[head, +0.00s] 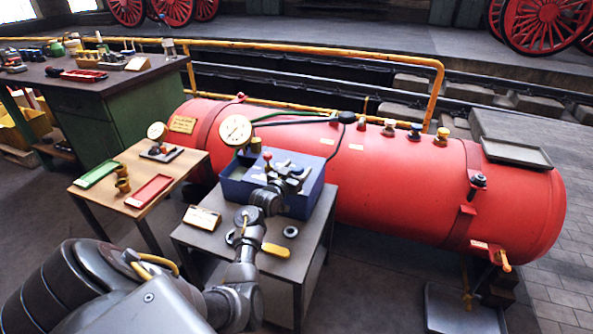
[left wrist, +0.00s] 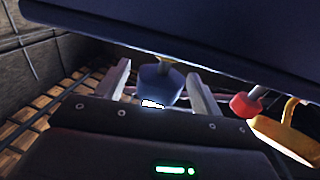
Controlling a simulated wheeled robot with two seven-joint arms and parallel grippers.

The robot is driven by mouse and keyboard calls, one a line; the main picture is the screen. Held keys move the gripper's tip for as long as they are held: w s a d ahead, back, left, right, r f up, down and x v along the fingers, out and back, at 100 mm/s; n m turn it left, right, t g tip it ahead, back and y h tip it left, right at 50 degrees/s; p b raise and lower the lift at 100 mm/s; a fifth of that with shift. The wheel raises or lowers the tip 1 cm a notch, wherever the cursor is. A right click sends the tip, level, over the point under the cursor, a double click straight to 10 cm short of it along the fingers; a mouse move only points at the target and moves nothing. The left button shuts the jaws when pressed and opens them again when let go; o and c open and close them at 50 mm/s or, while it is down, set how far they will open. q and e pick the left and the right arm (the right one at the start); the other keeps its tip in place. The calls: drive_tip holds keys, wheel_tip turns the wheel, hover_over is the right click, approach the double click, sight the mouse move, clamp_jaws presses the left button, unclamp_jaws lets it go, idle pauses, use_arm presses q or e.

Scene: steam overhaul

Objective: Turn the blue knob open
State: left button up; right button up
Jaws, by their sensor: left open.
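My left gripper (head: 282,180) reaches in from the lower left over the small front table, at the blue box (head: 313,204). In the left wrist view its two open fingers (left wrist: 162,88) stand on either side of a blue knob (left wrist: 158,80). I cannot tell whether they touch it. A red knob (left wrist: 245,106) and a yellow part (left wrist: 288,138) are to the right of it there. In the head view the red knob (head: 267,157) shows just behind the gripper, which largely hides the blue knob. My right gripper is not in view.
A wooden table (head: 135,172) with trays is further left. A dark blue panel (left wrist: 200,35) crosses the wrist view.

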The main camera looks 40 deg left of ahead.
use_arm(q)
drive_tip(key=shift+w, duration=0.1)
drive_tip(key=c, duration=1)
